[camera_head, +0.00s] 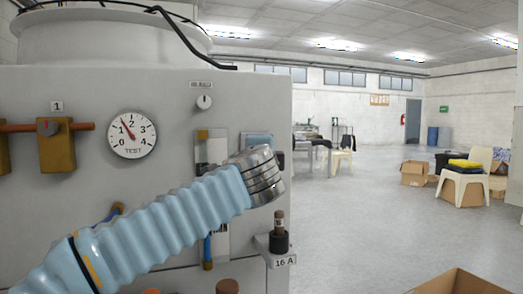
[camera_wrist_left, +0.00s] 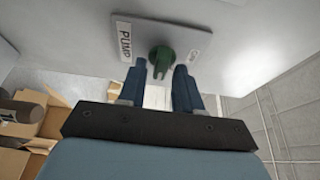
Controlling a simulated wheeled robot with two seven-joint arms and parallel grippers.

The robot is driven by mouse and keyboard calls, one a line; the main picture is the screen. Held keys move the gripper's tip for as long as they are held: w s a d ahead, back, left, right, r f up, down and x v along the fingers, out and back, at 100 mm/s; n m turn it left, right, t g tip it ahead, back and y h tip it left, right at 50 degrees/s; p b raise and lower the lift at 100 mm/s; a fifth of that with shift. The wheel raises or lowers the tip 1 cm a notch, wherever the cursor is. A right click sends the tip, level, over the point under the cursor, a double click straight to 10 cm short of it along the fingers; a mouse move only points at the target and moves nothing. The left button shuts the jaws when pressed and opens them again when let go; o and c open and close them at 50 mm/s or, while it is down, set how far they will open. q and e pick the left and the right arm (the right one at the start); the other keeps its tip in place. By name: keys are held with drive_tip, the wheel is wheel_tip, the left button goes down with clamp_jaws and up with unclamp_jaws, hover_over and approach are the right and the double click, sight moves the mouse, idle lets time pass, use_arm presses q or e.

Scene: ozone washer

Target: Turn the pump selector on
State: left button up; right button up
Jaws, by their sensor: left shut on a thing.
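The pump selector is a small dark green knob (camera_wrist_left: 161,57) on a pale grey panel in the left wrist view. A white label reading PUMP (camera_wrist_left: 124,41) is on its left, and a smaller label (camera_wrist_left: 200,54) is on its right. My left gripper (camera_wrist_left: 159,73) has its two dark blue fingers on either side of the knob and is shut on it. The fingers hide part of the knob's sides. In the head view my left arm in its light blue ribbed sleeve crosses the machine front; the gripper and the green knob do not show there. My right gripper is in neither view.
The grey machine (camera_head: 250,110) fills the left, with a round gauge (camera_head: 132,134), a small white knob (camera_head: 204,102) and a brass valve (camera_head: 57,150). A cardboard box (camera_head: 455,284) stands at lower right.

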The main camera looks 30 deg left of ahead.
use_arm(q)
drive_tip(key=shift+f, duration=0.1)
idle(0.3)
drive_tip(key=o, duration=0.7)
drive_tip(key=b+v, duration=0.2)
drive_tip(key=v, duration=1.1)
drive_tip(key=shift+s+d, duration=0.25)
drive_tip(key=shift+s, duration=0.05)
